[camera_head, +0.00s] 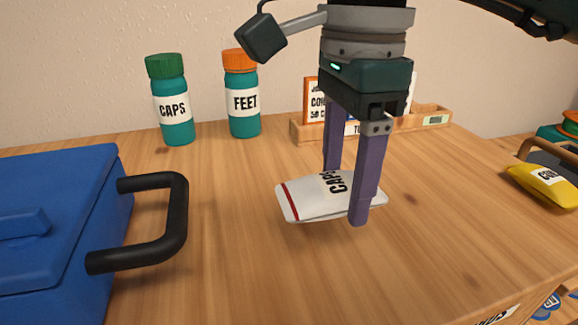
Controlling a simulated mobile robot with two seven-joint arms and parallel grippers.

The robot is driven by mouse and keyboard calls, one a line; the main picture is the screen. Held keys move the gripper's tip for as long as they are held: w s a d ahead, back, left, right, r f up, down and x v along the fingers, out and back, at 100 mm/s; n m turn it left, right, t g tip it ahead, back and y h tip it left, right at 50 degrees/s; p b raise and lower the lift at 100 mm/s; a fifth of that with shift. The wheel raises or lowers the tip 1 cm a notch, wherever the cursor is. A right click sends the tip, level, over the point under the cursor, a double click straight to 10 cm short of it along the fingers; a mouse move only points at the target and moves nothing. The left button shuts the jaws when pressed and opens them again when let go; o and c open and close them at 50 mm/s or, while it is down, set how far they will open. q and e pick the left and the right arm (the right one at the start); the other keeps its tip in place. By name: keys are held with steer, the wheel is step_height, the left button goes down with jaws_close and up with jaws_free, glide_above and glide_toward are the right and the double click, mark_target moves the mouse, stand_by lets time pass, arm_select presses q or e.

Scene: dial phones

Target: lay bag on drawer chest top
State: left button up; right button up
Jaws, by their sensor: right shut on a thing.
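A white bag (308,196) with a red stripe and a label reading "CAPS" is between the purple fingers of my right gripper (345,190). The gripper comes down from above and is shut on the bag. The fingers cover part of the bag's right side. The bag is level or nearly so, over the wooden drawer chest top (240,270); I cannot tell whether it touches the surface. A drawer front with a partly cut-off label shows at the bottom right. My left gripper is not in view.
A blue box (60,190) with a black handle (180,220) stands at the left. Teal bottles marked "CAPS" (174,105) and "FEET" (243,100) stand at the back, beside a wooden tray (302,130). A yellow bag (545,184) is at the right. The front middle of the top is clear.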

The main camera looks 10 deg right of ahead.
mark_target(341, 208)
step_height(341, 208, down, 4)
steer(key=shift+f+b, duration=0.1)
steer(key=shift+b, duration=0.2)
steer(key=shift+f, duration=0.2)
steer(key=o, duration=1.4)
steer(key=shift+r, duration=0.1)
steer(key=shift+c, duration=0.2)
steer(key=shift+r, duration=0.3)
step_height(341, 208, up, 12)
steer(key=shift+f+p, duration=0.15)
steer(key=shift+p, duration=0.65)
